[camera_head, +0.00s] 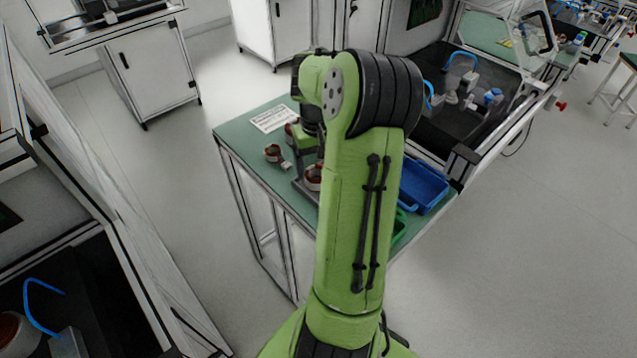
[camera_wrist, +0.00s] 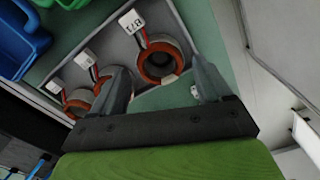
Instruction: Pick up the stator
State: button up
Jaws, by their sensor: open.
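Several copper-wound stators with white tags show in the wrist view. The nearest stator (camera_wrist: 160,81), a ring with a dark hollow centre and red leads, sits in a grey tray (camera_wrist: 115,50) with its tag (camera_wrist: 132,21) above it. Another stator (camera_wrist: 78,102) is to its left, and one between them is partly hidden by the left finger. My gripper (camera_wrist: 158,66) is open and empty, its fingers appearing on either side of the nearest stator; I cannot tell the height gap. In the head view, one stator (camera_head: 272,153) lies on the table and another (camera_head: 313,182) shows beside my arm.
The green-topped table (camera_head: 240,131) carries a white printed sheet (camera_head: 273,118). A blue bin (camera_head: 424,190) and a green bin (camera_head: 399,229) stand at its right, partly behind my arm. A framed workstation (camera_head: 470,110) adjoins the table.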

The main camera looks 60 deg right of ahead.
aim_at(317, 171)
notch_tip(317, 171, down, 3)
jog(key=shift+f+b, duration=0.15)
jog(key=shift+b, duration=0.2)
jog(key=shift+c, duration=0.3)
jog(key=c, duration=1)
